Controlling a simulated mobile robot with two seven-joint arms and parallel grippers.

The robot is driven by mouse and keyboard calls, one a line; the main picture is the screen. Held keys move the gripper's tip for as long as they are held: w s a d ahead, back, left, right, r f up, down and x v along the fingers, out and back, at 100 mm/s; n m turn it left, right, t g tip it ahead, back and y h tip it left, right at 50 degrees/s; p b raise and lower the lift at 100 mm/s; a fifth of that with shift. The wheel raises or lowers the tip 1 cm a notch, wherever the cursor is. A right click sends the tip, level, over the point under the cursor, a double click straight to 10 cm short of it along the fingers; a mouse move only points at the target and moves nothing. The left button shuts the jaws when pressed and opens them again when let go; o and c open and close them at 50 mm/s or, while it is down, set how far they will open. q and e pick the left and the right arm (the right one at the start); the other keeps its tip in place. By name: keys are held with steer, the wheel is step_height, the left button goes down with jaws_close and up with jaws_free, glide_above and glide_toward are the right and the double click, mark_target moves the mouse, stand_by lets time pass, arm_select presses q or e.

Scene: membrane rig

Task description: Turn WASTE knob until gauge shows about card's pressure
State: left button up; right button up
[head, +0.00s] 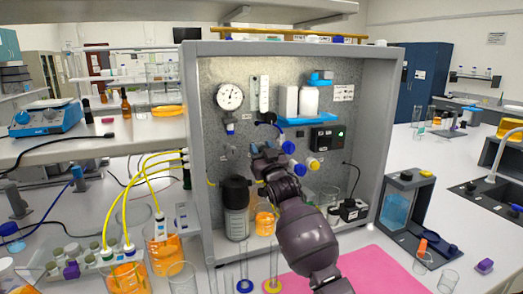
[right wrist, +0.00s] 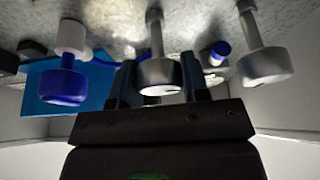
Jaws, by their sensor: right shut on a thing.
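The round white pressure gauge (head: 229,97) is mounted at the upper left of the rig's panel; its needle is too small to read. My right gripper (head: 264,156) reaches up to the panel's middle. In the right wrist view its fingers are shut on a pale grey knob (right wrist: 161,76) on a metal stem. A blue knob (right wrist: 63,84) is to the left of it and another pale knob (right wrist: 264,65) to the right. I cannot read which is marked WASTE. My left gripper is not seen.
A pink mat (head: 347,278) lies in front. The rig's side walls limit room.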

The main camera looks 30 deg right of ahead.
steer(key=shift+r+n+y+p, duration=0.1)
steer(key=shift+n+y+p, duration=0.35)
steer(key=shift+n, duration=0.65)
steer(key=shift+n+y+p, duration=0.5)
steer(key=shift+n+y, duration=0.35)
steer(key=shift+n, duration=0.75)
steer(key=o, duration=0.9)
steer(key=shift+o, duration=0.2)
steer(key=d+b+v, duration=0.1)
steer(key=b+v, duration=0.1)
steer(key=v, duration=0.9)
steer(key=shift+a, duration=0.5)
steer(key=shift+w, duration=0.1)
